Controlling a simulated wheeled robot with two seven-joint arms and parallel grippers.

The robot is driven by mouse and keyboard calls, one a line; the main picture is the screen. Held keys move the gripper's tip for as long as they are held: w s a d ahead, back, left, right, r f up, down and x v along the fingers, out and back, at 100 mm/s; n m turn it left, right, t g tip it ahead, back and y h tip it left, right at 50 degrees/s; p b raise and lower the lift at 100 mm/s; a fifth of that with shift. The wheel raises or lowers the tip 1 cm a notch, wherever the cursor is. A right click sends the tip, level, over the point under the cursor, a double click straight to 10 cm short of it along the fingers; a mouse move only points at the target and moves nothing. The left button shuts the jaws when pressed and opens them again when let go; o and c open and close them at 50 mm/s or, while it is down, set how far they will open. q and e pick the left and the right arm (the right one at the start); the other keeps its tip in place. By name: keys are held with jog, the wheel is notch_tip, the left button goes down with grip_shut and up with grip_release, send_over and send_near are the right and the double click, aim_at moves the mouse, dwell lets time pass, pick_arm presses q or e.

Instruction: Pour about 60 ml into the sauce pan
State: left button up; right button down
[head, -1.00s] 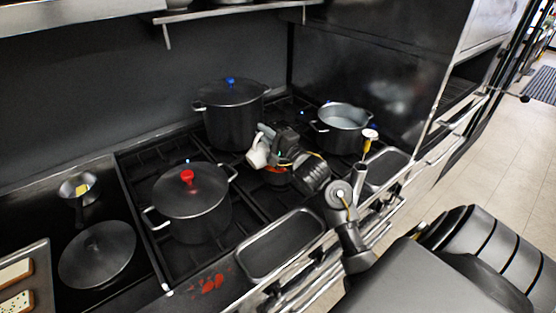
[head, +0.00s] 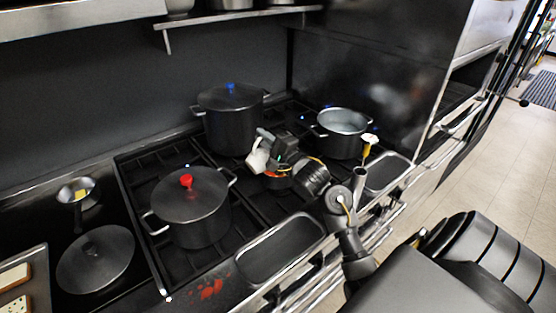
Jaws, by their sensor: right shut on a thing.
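My right gripper (head: 277,147) is shut on a small white jug (head: 257,160) above the middle of the stove. The jug looks tilted; its contents and any stream cannot be made out. Just below is a small pan with orange-red contents (head: 277,174), mostly hidden by my gripper and wrist. An open grey pot with a pale inside (head: 343,122) stands at the back right, apart from the jug. I cannot tell for sure which of these two is the sauce pan. My left gripper is not in view.
A lidded pot with a red knob (head: 191,205) stands at the front left, and a tall pot with a blue knob (head: 231,120) behind. An empty steel tray (head: 282,247) lies at the front edge. A small frying pan (head: 77,192) and a round lid (head: 95,258) lie left.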

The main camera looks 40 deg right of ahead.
aim_at(255, 146)
jog(key=a+n+p, duration=0.1)
jog(key=n+p, duration=0.1)
jog(key=a+r+n+y+p, duration=0.1)
jog(key=n, duration=0.1)
jog(key=a+r+n+p, duration=0.1)
jog(key=p, duration=0.1)
jog(key=shift+a+n+g+p, duration=0.15)
jog(key=shift+n+g+p, duration=0.15)
jog(key=shift+n+p, duration=0.1)
jog(key=a+f+n+g+y+p, duration=0.1)
jog(key=a+f+n+p, duration=0.2)
jog(key=a+n, duration=0.5)
jog(key=shift+a+f+n+g, duration=0.25)
jog(key=shift+n+g, duration=0.15)
jog(key=shift+n, duration=0.7)
